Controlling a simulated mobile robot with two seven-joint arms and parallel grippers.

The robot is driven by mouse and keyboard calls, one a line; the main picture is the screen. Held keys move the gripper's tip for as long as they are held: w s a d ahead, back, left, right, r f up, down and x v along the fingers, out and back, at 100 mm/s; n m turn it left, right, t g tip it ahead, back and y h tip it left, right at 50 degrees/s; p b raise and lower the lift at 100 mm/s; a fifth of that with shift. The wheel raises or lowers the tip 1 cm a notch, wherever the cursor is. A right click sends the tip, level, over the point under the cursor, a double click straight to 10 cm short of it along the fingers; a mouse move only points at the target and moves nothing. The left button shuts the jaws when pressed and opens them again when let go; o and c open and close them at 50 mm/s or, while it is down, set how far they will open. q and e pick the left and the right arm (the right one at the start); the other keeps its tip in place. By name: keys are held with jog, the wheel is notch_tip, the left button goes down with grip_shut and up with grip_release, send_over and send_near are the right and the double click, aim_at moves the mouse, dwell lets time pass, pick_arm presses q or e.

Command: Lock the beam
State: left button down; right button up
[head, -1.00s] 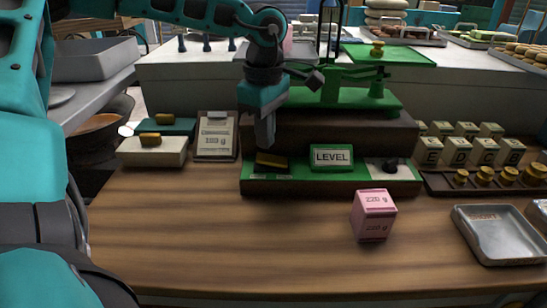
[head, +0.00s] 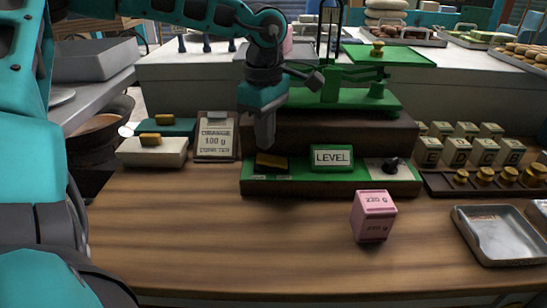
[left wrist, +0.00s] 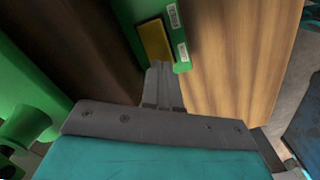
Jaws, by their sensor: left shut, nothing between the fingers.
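The beam belongs to a green balance scale (head: 340,92) on a dark brown block at the back of the table. My left gripper (head: 265,144) points down, shut and empty, just above or at the brass bar. In the left wrist view its closed fingertips (left wrist: 160,68) lie at the near end of the yellow bar (left wrist: 154,42); I cannot tell whether they touch. My right gripper is not in view.
A pink 220 g block (head: 373,216) stands on the front table. A metal tray (head: 488,232) is at right, below lettered blocks (head: 457,151) and brass weights (head: 484,175). A clipboard (head: 216,137) and a cream box (head: 152,151) stand at left. The front middle is clear.

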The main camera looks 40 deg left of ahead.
aim_at(265, 158)
pick_arm(q)
jog(key=shift+f+b, duration=1.5)
jog(key=shift+f, duration=0.1)
dwell(1.1)
jog(key=shift+r+p, duration=2.25)
jog(key=shift+r, duration=1.3)
